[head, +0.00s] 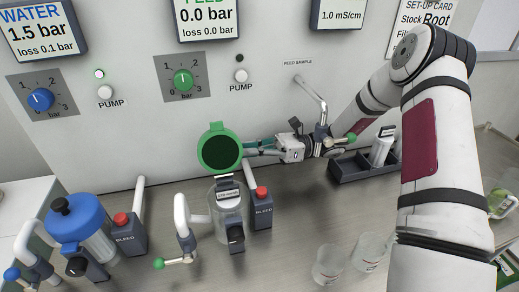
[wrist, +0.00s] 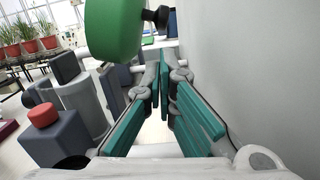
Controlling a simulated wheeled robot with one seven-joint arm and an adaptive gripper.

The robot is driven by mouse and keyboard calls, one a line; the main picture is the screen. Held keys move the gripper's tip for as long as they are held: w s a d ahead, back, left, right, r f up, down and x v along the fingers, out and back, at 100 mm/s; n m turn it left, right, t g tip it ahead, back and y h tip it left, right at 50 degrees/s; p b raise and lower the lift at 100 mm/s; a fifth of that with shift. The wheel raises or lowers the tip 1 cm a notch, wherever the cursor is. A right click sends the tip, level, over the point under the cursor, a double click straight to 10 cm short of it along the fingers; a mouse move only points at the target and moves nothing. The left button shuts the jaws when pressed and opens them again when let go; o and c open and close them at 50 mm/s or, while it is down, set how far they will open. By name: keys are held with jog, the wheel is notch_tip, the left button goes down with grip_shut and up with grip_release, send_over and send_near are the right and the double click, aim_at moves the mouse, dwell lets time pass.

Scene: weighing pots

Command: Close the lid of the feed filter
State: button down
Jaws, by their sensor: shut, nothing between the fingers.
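The feed filter's clear housing (head: 229,222) stands on the bench with its top uncovered. Its green lid (head: 219,152) is swung up and open, its dark underside facing the head camera. In the wrist view the lid (wrist: 113,28) is at upper left, with its black knob (wrist: 160,16) on the side facing the wall. My gripper (head: 250,148) is shut and empty, reaching in from the right at the lid's right edge. In the wrist view my gripper's fingertips (wrist: 164,62) are just right of and below the lid. I cannot tell whether they touch it.
The wall (head: 140,140) is close behind the lid. A bleed block with a red button (head: 262,193) stands right of the housing. The blue-lidded water filter (head: 78,218) is at left. A valve handle with a green tip (head: 175,262) and two clear beakers (head: 330,265) stand in front.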

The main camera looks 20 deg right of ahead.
aim_at(230, 152)
jog(key=shift+a+r, duration=0.2)
jog(key=shift+a, duration=2.35)
